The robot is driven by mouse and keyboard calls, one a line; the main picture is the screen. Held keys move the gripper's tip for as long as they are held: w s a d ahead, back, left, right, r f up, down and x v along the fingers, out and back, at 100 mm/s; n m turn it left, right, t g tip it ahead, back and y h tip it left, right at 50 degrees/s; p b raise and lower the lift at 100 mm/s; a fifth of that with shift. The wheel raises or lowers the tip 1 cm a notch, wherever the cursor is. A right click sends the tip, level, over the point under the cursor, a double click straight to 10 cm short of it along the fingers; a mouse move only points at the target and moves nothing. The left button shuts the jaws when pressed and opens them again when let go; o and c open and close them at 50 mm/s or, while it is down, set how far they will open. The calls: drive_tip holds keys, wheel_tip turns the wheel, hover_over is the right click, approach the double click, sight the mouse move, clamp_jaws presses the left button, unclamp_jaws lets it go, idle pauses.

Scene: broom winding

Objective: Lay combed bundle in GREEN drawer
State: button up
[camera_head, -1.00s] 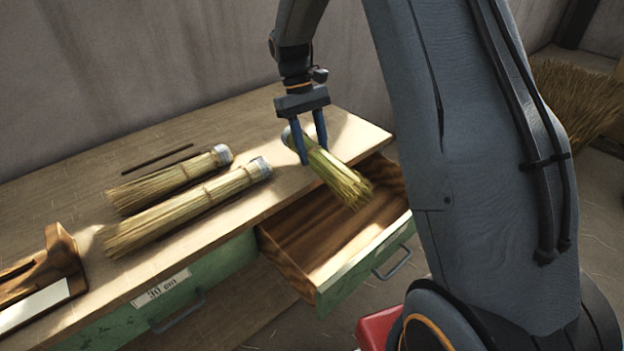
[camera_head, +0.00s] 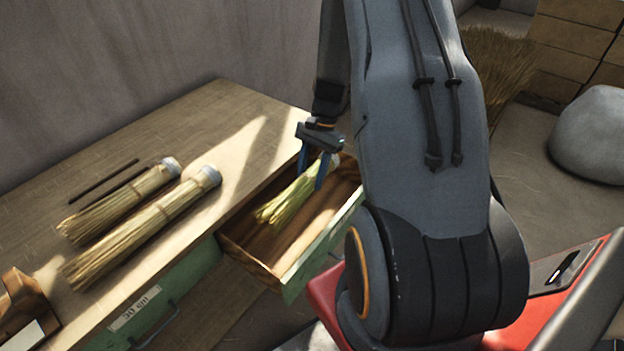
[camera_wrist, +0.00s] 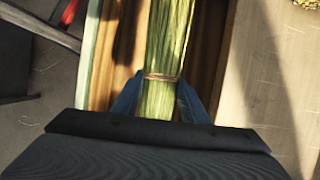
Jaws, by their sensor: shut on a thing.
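The combed bundle (camera_head: 287,200) is a yellow-green sheaf of straw. In the head view it is in or just above the open green drawer (camera_head: 293,283), with its loose end toward the lower left. My gripper (camera_head: 313,182) is shut on the bundle with its blue fingers. In the wrist view the bundle (camera_wrist: 168,50) lies between my fingers (camera_wrist: 156,100), bound by a tan band, with the drawer's wooden inside around it. I cannot tell whether it touches the drawer floor.
A large grey rounded object (camera_head: 592,135) stands at right on the floor.

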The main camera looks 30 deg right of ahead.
drive_tip(key=shift+s+d+f+m, duration=0.2)
drive_tip(key=shift+s+f, duration=0.1)
drive_tip(key=shift+f, duration=0.25)
drive_tip(key=shift+s+d+f+m, duration=0.15)
drive_tip(key=shift+s+f, duration=0.1)
drive_tip(key=shift+f, duration=0.25)
drive_tip(key=shift+f+b, duration=3.35)
drive_tip(key=shift+f, duration=1.25)
drive_tip(key=o, duration=1.2)
drive_tip(key=shift+r, duration=0.1)
drive_tip(key=b+v, duration=0.1)
drive_tip(key=v, duration=0.6)
drive_tip(key=shift+d+r, duration=0.15)
drive_tip(key=shift+r, duration=0.15)
